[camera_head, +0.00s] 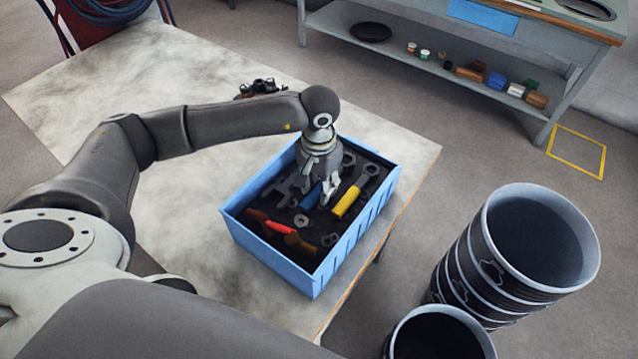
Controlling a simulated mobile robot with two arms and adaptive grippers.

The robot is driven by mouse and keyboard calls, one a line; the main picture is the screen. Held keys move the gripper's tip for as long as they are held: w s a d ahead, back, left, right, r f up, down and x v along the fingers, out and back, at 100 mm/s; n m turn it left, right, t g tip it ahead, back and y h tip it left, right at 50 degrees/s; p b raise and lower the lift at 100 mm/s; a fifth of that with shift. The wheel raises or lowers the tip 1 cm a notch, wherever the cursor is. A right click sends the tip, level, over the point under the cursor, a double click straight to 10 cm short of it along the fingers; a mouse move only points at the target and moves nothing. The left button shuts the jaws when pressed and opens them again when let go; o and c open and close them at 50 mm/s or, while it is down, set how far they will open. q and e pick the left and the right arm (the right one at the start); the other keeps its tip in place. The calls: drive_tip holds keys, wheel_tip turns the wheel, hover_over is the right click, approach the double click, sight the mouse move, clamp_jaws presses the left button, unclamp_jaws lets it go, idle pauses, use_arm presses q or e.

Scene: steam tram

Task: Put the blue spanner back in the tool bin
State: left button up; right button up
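The blue tool bin (262,254) stands on a worn pale tabletop and holds several tools on a dark bottom. The blue spanner (309,198) lies inside, partly hidden under my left gripper, beside the yellow-handled spanner (347,203). My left gripper (322,194) reaches down into the bin from above, directly over the blue spanner. Its fingers look spread apart, with the blue handle showing by the left finger. I cannot tell whether they touch it. My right gripper is out of view.
A red-handled tool (279,228) and a grey tool (284,188) also lie in the bin. A small dark object (258,87) sits behind my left arm. Black drums (470,270) stand at the right. A workbench (420,60) is behind. The left tabletop is clear.

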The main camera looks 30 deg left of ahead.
sight(319, 189)
use_arm(q)
drive_tip(key=shift+o, duration=0.2)
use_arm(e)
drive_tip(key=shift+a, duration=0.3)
use_arm(q)
drive_tip(key=shift+r, duration=0.15)
drive_tip(key=shift+w+r, duration=0.1)
drive_tip(key=shift+r, duration=0.25)
wheel_tip(319, 189, up, 11)
drive_tip(key=b, duration=0.3)
drive_tip(key=shift+b, duration=0.4)
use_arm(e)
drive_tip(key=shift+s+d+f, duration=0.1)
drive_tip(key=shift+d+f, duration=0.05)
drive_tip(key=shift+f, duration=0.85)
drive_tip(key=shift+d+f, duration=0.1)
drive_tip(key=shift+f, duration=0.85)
